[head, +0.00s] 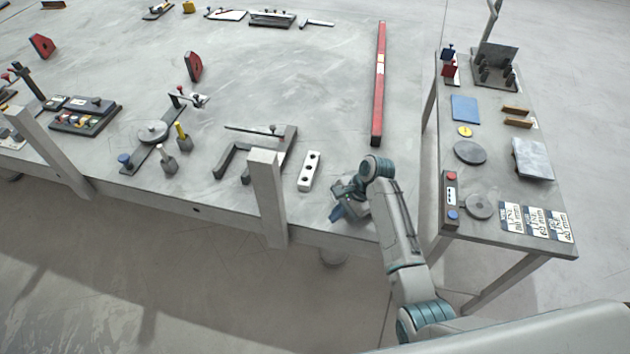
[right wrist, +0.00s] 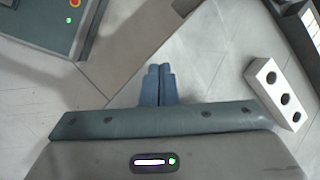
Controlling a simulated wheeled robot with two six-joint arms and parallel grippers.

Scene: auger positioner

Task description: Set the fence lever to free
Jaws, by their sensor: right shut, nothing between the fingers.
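My right gripper (head: 338,214) is near the front edge of the big table, just right of a white block with three holes (head: 310,171). Its blue fingers (right wrist: 157,84) are shut with nothing between them in the right wrist view. I cannot tell for certain which part is the fence lever. One thin lever with a small red knob (head: 273,128) lies across a dark U-shaped frame (head: 232,160). Another small lever with a red knob (head: 180,90) stands farther back to the left. My left gripper is not in view.
The white block (right wrist: 276,92) lies right of my fingers in the right wrist view. A grey post (head: 266,195) rises at the table's front edge. A long red bar (head: 379,85) lies behind my right arm. A side table (head: 490,190) stands at the right. The table's middle is clear.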

